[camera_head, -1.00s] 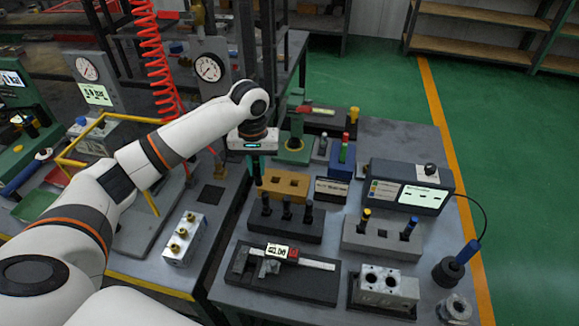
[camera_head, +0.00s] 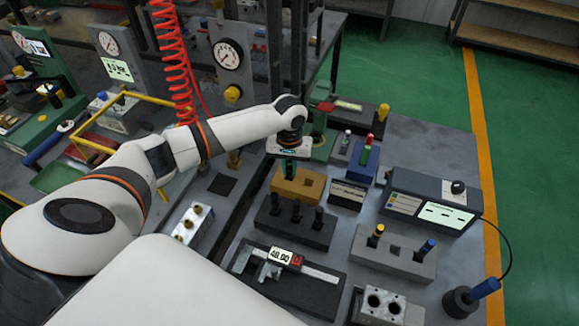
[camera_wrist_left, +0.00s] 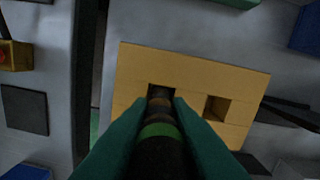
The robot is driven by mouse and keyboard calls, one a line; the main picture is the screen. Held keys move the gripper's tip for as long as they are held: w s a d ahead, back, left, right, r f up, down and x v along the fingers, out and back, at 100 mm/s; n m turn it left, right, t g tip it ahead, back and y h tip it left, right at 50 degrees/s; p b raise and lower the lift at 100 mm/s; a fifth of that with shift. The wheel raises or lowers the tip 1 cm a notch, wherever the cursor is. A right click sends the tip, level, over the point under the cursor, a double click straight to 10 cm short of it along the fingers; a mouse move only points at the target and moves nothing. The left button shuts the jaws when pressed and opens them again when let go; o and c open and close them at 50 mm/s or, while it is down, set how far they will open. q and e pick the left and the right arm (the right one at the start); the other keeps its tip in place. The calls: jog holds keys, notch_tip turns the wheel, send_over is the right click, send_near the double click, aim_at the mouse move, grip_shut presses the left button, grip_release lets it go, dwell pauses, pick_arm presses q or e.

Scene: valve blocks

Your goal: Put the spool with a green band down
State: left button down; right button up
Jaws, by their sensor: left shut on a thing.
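My left gripper (camera_head: 289,170) is over the tan block (camera_head: 298,196) in the head view, pointing down. In the left wrist view its teal fingers (camera_wrist_left: 160,120) are shut on a dark spool with a green band (camera_wrist_left: 160,132). The tan block (camera_wrist_left: 190,63) has two square holes there. The far end of the spool lines up with the left hole; I cannot tell how far inside it is. The right hole (camera_wrist_left: 215,107) looks empty. In the head view the spool is mostly hidden by the gripper. My right gripper is not in view.
A black block (camera_head: 290,232) with several dark spools stands in front of the tan block. A grey block (camera_head: 394,262) holds yellow-topped and blue-topped spools. A caliper (camera_head: 290,262) lies on a dark base in front. A display box (camera_head: 432,205) stands at the right.

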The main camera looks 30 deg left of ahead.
pick_arm(q)
jog(key=shift+f, duration=0.3)
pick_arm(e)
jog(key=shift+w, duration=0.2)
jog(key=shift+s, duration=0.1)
pick_arm(q)
jog(key=shift+f, duration=0.1)
jog(key=c, duration=1.3)
grip_release()
jog(key=shift+c, duration=0.2)
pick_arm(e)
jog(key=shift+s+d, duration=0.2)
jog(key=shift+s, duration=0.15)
pick_arm(q)
notch_tip(320, 180, up, 11)
jog(key=shift+b, duration=0.4)
jog(key=shift+r, duration=0.65)
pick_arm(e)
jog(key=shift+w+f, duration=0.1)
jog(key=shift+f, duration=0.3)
